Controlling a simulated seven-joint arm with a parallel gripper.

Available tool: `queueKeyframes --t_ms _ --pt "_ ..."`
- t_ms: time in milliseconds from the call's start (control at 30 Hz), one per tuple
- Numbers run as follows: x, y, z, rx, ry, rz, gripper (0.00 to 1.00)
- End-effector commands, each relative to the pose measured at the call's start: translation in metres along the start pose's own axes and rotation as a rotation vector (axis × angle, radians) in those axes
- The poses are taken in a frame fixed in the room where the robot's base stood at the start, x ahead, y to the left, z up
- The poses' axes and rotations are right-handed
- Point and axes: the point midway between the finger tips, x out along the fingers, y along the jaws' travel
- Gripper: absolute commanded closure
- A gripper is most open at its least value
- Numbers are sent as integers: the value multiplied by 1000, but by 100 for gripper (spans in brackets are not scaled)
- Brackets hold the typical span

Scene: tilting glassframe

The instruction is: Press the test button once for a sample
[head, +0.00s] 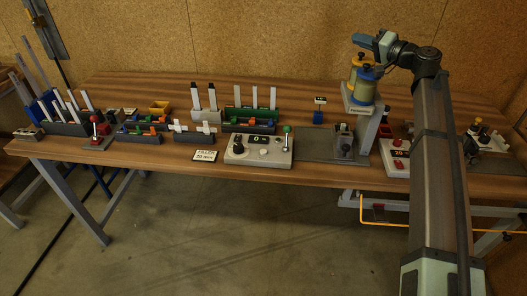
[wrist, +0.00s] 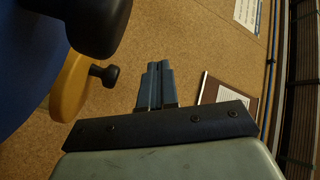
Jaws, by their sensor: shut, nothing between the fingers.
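My gripper (head: 358,39) is raised at the back right of the bench, just above and beside a blue-topped and a yellow-topped canister. In the wrist view its fingers (wrist: 155,68) are together and empty, pointing at the cork wall. A grey control box (head: 240,152) at the front middle has a small display that seems to read 0, a dark knob, a pale round button (head: 263,152) and a green-tipped lever. A white box (head: 397,145) at the right has red buttons and a display. I cannot read which button is the test button.
The blue canister (head: 367,89) and yellow canister (head: 357,66) stand on a grey stand close to my gripper. A sign (head: 205,155) reads FILLER 20 mm. Racks with coloured blocks and upright strips fill the left. Bare wood (head: 180,180) shows along the front edge.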

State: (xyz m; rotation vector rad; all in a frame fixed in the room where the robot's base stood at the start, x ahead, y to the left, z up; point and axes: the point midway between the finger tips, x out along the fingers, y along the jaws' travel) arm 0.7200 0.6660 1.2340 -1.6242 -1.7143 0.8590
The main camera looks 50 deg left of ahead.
Motion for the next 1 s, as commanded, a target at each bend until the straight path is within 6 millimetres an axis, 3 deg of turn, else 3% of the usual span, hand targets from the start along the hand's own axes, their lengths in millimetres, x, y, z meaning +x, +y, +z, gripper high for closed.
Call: queueKeyframes --t_ms 367,600,767,1000 --pt "99 -80 66 -133 -156 -23 100" --pt "154 -111 138 -220 -310 42 100" --pt "177 -105 196 -267 -437 163 100" --pt "184 -74 264 -314 -588 401 100"
